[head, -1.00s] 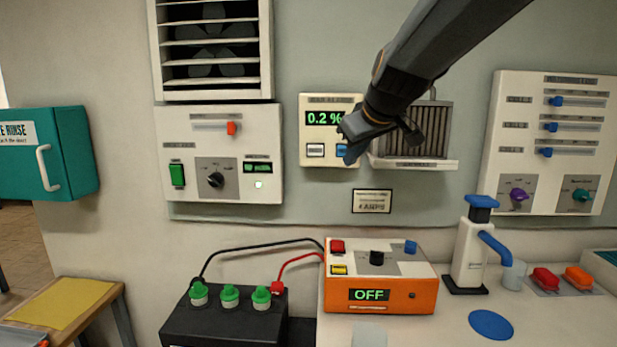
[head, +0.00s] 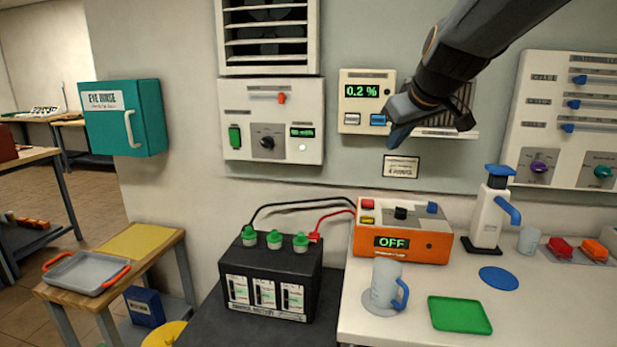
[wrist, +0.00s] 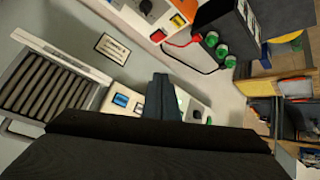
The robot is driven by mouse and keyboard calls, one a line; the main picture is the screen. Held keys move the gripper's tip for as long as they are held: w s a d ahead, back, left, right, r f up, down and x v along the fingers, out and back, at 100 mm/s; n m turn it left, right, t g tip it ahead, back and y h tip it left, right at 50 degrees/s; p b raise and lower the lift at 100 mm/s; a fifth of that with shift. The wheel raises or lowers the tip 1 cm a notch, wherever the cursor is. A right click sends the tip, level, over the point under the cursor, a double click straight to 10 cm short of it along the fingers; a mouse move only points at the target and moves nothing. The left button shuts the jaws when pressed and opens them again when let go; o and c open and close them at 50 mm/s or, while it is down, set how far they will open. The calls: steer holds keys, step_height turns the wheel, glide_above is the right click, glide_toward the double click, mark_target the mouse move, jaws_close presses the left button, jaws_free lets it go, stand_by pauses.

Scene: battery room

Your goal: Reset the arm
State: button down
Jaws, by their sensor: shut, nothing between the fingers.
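My gripper (head: 397,136) is up in front of the wall panel, at the lower right of the gas display box (head: 366,91) that reads 0.2 %. Its fingers point down and to the left, are shut together and hold nothing. In the wrist view the closed fingers (wrist: 161,98) show over the wall panel, with the small display box (wrist: 124,101) to their left. Any gap between the gripper and the box is hard to judge from these views.
Below are an orange charger (head: 436,245) reading OFF, a black battery (head: 262,264) with green caps, a clear jug (head: 385,284), a green tray (head: 460,315) and a white pump dispenser (head: 487,220). A slatted unit (wrist: 45,85) projects from the wall beside my gripper. A teal eye rinse cabinet (head: 100,120) hangs at left.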

steer(key=s+f+m+g, duration=0.2)
steer(key=s+f+g, duration=0.2)
steer(key=s+f, duration=0.9)
steer(key=s+f+m+g+h, duration=0.1)
steer(key=s+f+m+g, duration=0.2)
steer(key=s+f, duration=1)
step_height(320, 180, down, 4)
steer(key=shift+f+g, duration=0.2)
steer(key=shift+g, duration=0.5)
